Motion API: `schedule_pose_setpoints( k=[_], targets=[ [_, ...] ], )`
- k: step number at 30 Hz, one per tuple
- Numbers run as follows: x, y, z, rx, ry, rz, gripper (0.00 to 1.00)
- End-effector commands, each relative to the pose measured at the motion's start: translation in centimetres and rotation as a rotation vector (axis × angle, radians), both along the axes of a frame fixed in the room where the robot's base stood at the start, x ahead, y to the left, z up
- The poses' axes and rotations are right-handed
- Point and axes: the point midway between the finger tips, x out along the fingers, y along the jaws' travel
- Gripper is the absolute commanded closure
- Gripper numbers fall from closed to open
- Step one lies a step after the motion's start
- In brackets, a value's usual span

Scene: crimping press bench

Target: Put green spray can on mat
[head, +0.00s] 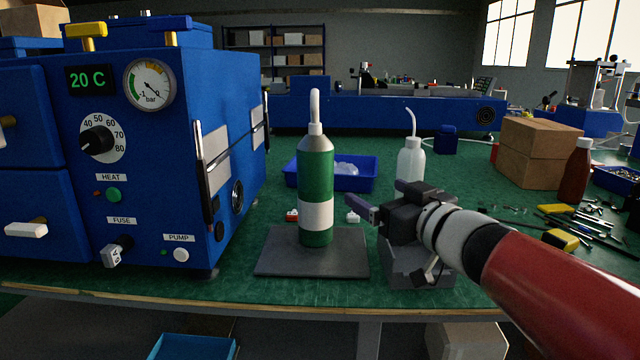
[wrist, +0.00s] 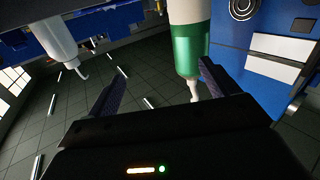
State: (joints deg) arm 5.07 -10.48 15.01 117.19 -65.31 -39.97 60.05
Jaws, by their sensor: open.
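The green spray can (head: 317,185), with a white band and a white nozzle on top, stands upright on the dark grey mat (head: 272,262) near the front of the bench. My gripper (head: 361,208) is just to the right of the can, with its fingers pointing toward it. The wrist view appears upside down; there the can (wrist: 190,50) shows beyond the gripper (wrist: 160,88), whose fingers are spread with nothing between them. The gripper is open and apart from the can.
A blue machine (head: 180,150) with dials stands close on the left. Behind are a blue tray (head: 290,172) and a white squeeze bottle (head: 411,165). A grey box (head: 405,268) lies under my gripper. Cardboard boxes (head: 535,150), a brown bottle (head: 575,172) and tools are at right.

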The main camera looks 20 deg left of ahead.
Motion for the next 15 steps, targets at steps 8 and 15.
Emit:
schedule_pose_setpoints(
  k=[8,15],
  targets=[
    [-0.9,4.4,-0.4,0.024,0.039,0.229,0.13],
    [1.2,8.0,-0.4,0.026,0.039,0.229,0.13]
  ],
)
